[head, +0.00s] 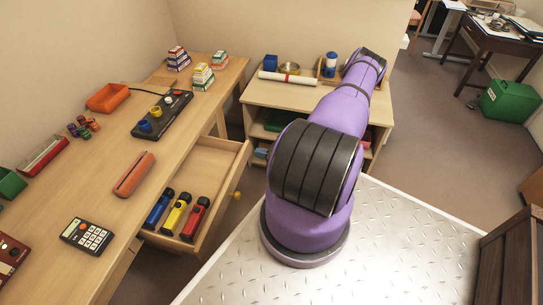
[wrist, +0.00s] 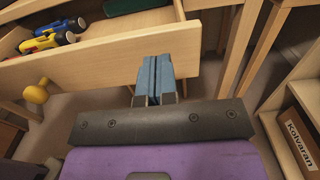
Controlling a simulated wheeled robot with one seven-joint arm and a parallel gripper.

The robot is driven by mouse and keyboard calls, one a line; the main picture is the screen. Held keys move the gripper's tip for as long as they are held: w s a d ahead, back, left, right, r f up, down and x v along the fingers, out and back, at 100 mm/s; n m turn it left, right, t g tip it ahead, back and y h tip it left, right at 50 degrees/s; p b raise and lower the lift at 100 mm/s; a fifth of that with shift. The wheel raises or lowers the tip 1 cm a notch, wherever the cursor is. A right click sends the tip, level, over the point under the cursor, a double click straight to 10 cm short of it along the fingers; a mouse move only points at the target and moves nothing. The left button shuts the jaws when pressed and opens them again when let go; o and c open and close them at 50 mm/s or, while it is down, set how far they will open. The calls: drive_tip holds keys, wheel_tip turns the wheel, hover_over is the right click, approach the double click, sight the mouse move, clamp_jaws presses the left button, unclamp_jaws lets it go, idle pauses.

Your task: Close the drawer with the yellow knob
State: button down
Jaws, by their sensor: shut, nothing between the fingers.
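The drawer (head: 222,193) with the yellow knob (head: 237,195) stands open from the desk in the head view. Inside lie a blue, a yellow and a red flashlight-like item (head: 194,219). In the wrist view the drawer front (wrist: 103,66) crosses the upper part, and the yellow knob (wrist: 37,92) is at the left. My gripper (wrist: 155,60) is shut and empty, its fingertips at the drawer front, to the right of the knob. I cannot tell whether they touch it. In the head view my arm hides the gripper.
A low shelf (head: 290,95) stands behind the drawer; a box marked Kolvaran (wrist: 300,140) shows at the right of the wrist view. Open floor lies at the right.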

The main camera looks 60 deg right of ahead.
sight(246, 151)
drive_tip(key=shift+x, duration=1.75)
drive_tip(key=x, duration=1.9)
drive_tip(key=shift+w+a+f, duration=0.1)
drive_tip(key=shift+w, duration=0.25)
